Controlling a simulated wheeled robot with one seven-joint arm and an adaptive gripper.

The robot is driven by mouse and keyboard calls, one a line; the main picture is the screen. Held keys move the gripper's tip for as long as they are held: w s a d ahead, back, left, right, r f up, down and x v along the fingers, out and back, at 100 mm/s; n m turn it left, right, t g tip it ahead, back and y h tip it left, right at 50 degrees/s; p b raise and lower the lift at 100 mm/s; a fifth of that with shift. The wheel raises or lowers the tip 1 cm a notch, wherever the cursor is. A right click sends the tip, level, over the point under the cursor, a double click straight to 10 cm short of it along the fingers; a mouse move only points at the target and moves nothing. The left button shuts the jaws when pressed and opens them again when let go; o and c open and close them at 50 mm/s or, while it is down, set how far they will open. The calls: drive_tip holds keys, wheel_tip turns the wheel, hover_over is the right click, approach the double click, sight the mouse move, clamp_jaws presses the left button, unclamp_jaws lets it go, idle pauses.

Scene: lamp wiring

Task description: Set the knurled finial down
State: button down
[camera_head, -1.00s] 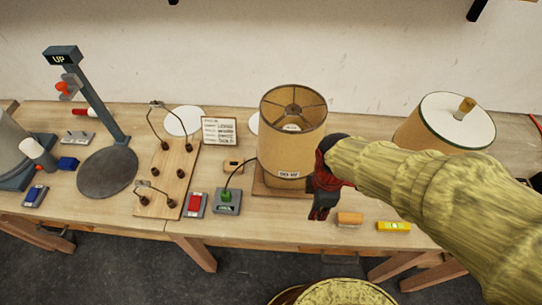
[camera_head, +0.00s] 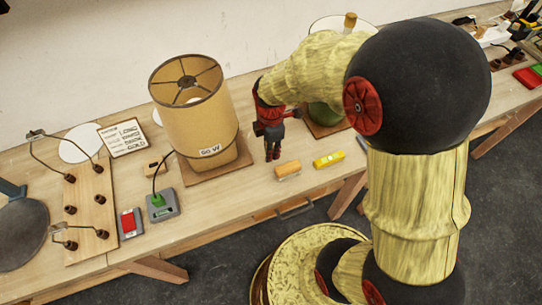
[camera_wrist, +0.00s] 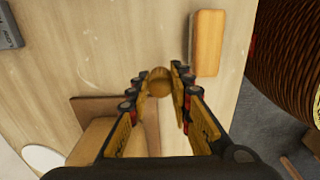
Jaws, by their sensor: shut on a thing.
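My gripper (camera_head: 272,154) points down at the bench, just right of the tan lamp (camera_head: 196,115) labelled "60 W". In the wrist view my fingers (camera_wrist: 160,88) are shut on a small round wood-coloured piece, the knurled finial (camera_wrist: 159,75). Its knurling is too small to make out. In the head view the fingers hide it. It is low over bare bench top; I cannot tell whether it touches the wood.
A wooden block (camera_head: 288,169) and a yellow level (camera_head: 328,160) lie right of my gripper. The lamp's wooden base (camera_head: 218,168) is close on the left. Another lamp with a white-topped shade (camera_head: 335,25) stands behind my arm. Bare bench (camera_wrist: 90,55) shows around the fingers.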

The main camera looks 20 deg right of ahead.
drive_tip(key=shift+w+d+f, duration=0.2)
drive_tip(key=shift+d+f, duration=0.05)
drive_tip(key=shift+f, duration=0.2)
drive_tip(key=shift+w+d+f+b, duration=0.15)
drive_tip(key=shift+f+b, duration=0.55)
drive_tip(key=shift+f, duration=0.95)
drive_tip(key=shift+f, duration=0.1)
drive_tip(key=shift+f, duration=0.1)
drive_tip(key=c, duration=1.6)
unclamp_jaws()
